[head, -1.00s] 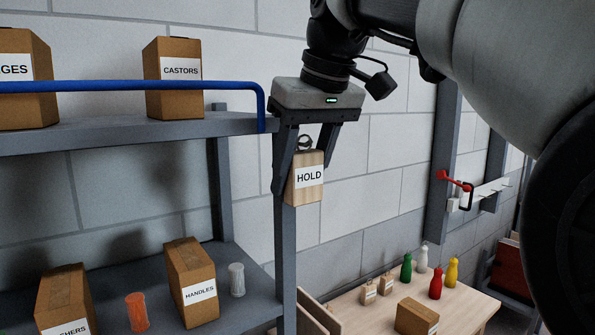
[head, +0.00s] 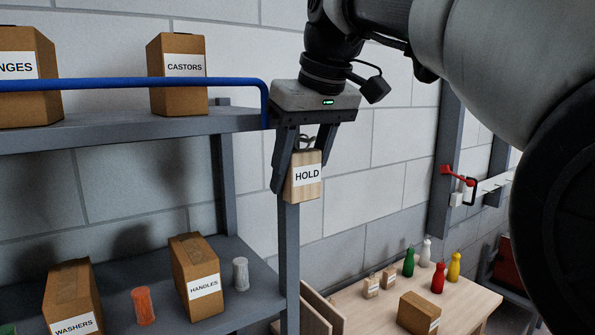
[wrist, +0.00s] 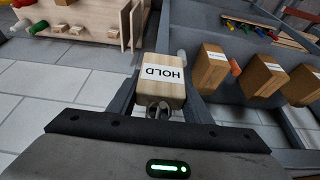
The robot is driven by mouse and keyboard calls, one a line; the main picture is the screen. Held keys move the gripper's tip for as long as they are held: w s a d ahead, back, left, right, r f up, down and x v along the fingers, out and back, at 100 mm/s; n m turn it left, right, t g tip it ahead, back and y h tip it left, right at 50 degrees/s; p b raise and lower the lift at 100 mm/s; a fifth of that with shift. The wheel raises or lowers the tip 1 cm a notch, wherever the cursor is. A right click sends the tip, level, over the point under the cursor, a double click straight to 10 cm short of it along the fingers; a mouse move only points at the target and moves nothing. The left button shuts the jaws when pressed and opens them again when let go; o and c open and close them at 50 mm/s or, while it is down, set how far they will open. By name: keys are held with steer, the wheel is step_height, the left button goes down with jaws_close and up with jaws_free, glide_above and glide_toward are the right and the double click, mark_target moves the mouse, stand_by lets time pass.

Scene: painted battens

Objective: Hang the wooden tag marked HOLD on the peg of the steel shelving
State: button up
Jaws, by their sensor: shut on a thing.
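The wooden tag marked HOLD (head: 305,188) is a pale block with a white label and a metal loop on top. My gripper (head: 301,165) is shut on it and holds it upright in the air. In the head view the tag overlaps the front upright of the steel shelving (head: 289,250); I cannot tell whether they touch. The wrist view also shows the tag (wrist: 160,93), its loop towards the gripper. I cannot make out the peg clearly in either view.
Boxes marked CASTORS (head: 180,95), HANDLES (head: 194,262) and WASHERS (head: 72,290) stand on the shelves. A blue rail (head: 130,84) runs along the upper shelf. A wooden table (head: 370,310) at lower right carries skittle shapes, small tags and a box.

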steer(key=o, duration=1.2)
steer(key=shift+c, duration=0.2)
steer(key=p+v, duration=0.2)
steer(key=v, duration=0.9)
steer(key=shift+s+d+r, duration=0.1)
steer(key=shift+r, duration=0.25)
steer(key=s+d+f+m+h, duration=0.1)
steer(key=s+f, duration=0.4)
steer(key=f, duration=0.5)
steer(key=s+d+f+m+t, duration=0.1)
steer(key=s+d+f+m, duration=0.2)
steer(key=f, duration=0.8)
steer(key=s+d+f+m+h, duration=0.1)
steer(key=s+d+f+m, duration=0.1)
steer(key=s+d+f, duration=0.5)
step_height(320, 180, down, 4)
steer(key=shift+r+m+t+h, duration=0.2)
steer(key=shift+m+t+h, duration=0.1)
steer(key=shift+m+t, duration=0.1)
steer(key=shift+d, duration=0.15)
